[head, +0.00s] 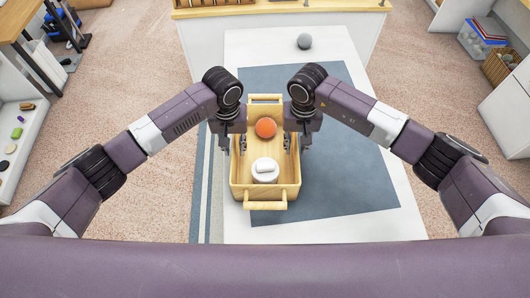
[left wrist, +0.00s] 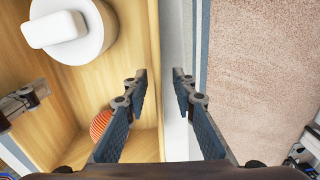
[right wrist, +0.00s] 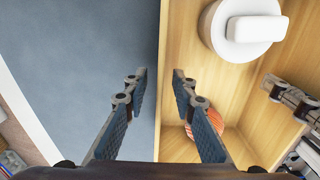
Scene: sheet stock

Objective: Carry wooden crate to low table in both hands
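The wooden crate (head: 265,193) sits on the white low table (head: 255,45), partly over a blue-grey mat (head: 350,170). It has bar handles at its near and far ends. Inside are an orange ball (head: 266,128) and a round white item (head: 265,171) with a white block on top. My left gripper (head: 242,143) is at the crate's left side wall, my right gripper (head: 287,143) at its right side wall. In the left wrist view (left wrist: 160,75) and right wrist view (right wrist: 158,75), the fingers stand apart, one on each side of the wall's edge.
A grey ball (head: 304,41) lies at the table's far end. A counter (head: 280,30) stands beyond it. Shelves with small items (head: 15,130) are at the left, and bins (head: 485,40) at the upper right. Carpet is open on both sides.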

